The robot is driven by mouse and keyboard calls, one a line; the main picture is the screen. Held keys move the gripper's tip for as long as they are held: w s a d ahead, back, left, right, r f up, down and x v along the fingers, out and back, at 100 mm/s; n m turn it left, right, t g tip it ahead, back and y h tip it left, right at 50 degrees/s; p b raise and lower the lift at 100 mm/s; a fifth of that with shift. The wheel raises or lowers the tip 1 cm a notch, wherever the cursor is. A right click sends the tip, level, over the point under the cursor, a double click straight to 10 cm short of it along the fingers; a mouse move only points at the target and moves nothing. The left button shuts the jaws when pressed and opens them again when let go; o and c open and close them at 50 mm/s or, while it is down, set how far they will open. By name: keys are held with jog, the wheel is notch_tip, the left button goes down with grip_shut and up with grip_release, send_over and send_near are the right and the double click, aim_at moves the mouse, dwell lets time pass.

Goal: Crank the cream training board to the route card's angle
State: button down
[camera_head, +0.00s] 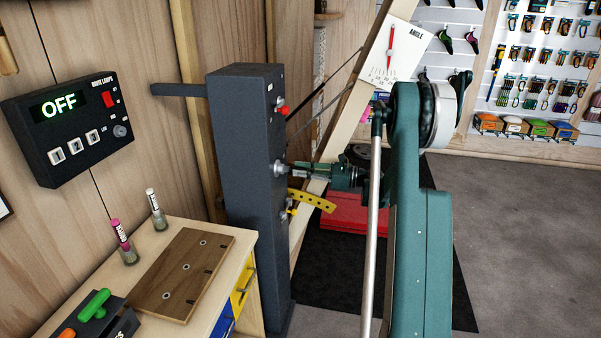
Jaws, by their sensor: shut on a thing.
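The cream training board (352,108) leans as a tilted beam behind my arm, much of it hidden. A white ANGLE plate (407,47) with a red pointer stands at its top; its scale figures are too small to read. A dark grey post (240,150) carries a metal crank hub (280,168) on its right side. My gripper (292,169) reaches left to this hub and is shut on the crank there; the exact grip is small and partly hidden. A route card I can read is not in view.
A black wall box (65,125) shows OFF. A yellow perforated arc (312,201) sits just below my gripper, and a red knob (282,111) above. A red mat (352,212) lies behind. Floor at right is clear.

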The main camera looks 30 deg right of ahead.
jog(key=shift+w+d+r+n, duration=0.1)
jog(key=shift+w+r+n, duration=0.05)
jog(key=shift+r+n, duration=0.15)
jog(key=shift+w+d+r+n+p, duration=0.15)
jog(key=shift+r+n+p, duration=0.05)
jog(key=shift+r+n, duration=0.25)
jog(key=shift+w+d+r+n+p, duration=0.1)
jog(key=shift+d+r+n+p, duration=0.05)
jog(key=shift+r+n, duration=0.25)
notch_tip(320, 180, up, 7)
jog(key=n+p, duration=0.1)
jog(key=n, duration=0.7)
jog(key=shift+s+f+p, duration=0.1)
jog(key=shift+f+p, duration=0.1)
jog(key=shift+p, duration=0.15)
jog(key=shift+s+a+r, duration=0.1)
jog(key=shift+a+r, duration=0.05)
jog(key=shift+r, duration=0.4)
jog(key=shift+a, duration=0.1)
jog(key=c, duration=2.2)
grip_release()
jog(key=shift+c, duration=0.2)
